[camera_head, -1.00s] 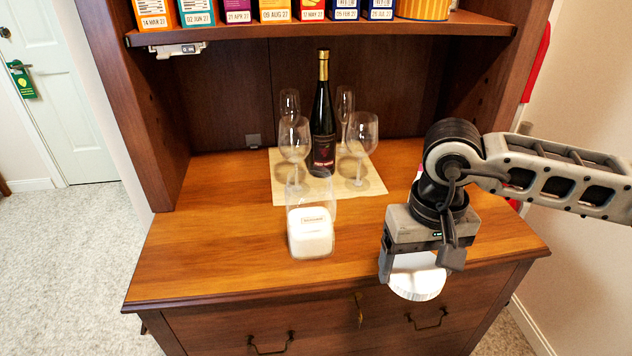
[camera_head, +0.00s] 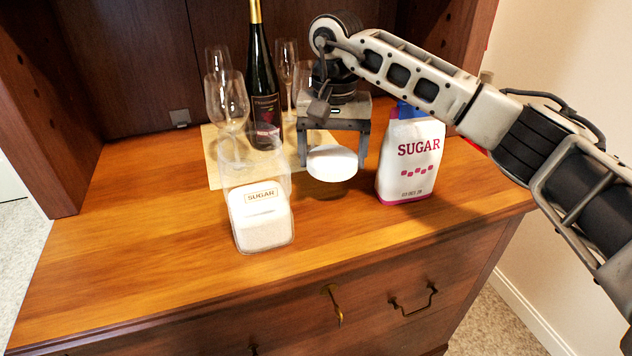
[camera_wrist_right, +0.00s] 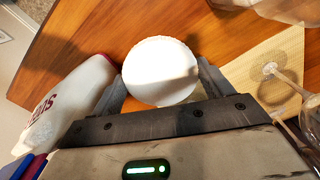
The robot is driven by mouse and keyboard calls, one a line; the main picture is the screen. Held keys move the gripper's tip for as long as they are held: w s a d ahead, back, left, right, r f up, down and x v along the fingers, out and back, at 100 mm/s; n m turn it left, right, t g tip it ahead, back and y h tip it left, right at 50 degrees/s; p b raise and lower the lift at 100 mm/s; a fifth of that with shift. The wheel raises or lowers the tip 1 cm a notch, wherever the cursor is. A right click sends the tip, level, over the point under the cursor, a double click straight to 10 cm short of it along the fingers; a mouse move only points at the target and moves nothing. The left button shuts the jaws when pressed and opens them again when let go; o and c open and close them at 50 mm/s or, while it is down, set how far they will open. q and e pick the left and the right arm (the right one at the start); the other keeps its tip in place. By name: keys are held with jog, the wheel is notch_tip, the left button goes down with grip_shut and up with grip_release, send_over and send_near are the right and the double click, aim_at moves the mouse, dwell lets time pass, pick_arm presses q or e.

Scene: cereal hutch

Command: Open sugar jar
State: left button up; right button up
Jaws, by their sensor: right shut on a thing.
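The sugar jar (camera_head: 262,222) is a clear square container labelled SUGAR, part filled with white sugar. It stands upright on the wooden counter, and its top is open. My right gripper (camera_head: 333,158) is shut on a round white lid (camera_head: 333,165), held behind and to the right of the jar, apart from it. In the right wrist view the lid (camera_wrist_right: 160,71) sits between the two fingers. My left gripper is in neither view.
A sugar bag (camera_head: 411,160) stands right of my right gripper. A dark bottle (camera_head: 263,90) and wine glasses (camera_head: 227,103) stand on a beige mat (camera_head: 214,160) behind the jar. The counter's front left (camera_head: 120,250) is clear.

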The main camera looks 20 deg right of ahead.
aim_at(331, 194)
notch_tip(331, 194, down, 3)
jog(key=shift+r, duration=0.1)
notch_tip(331, 194, down, 3)
jog(key=shift+f, duration=0.1)
pick_arm(q)
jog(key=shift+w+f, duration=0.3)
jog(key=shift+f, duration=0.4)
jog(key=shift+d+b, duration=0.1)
jog(key=shift+b, duration=0.25)
pick_arm(e)
jog(key=shift+f, duration=0.15)
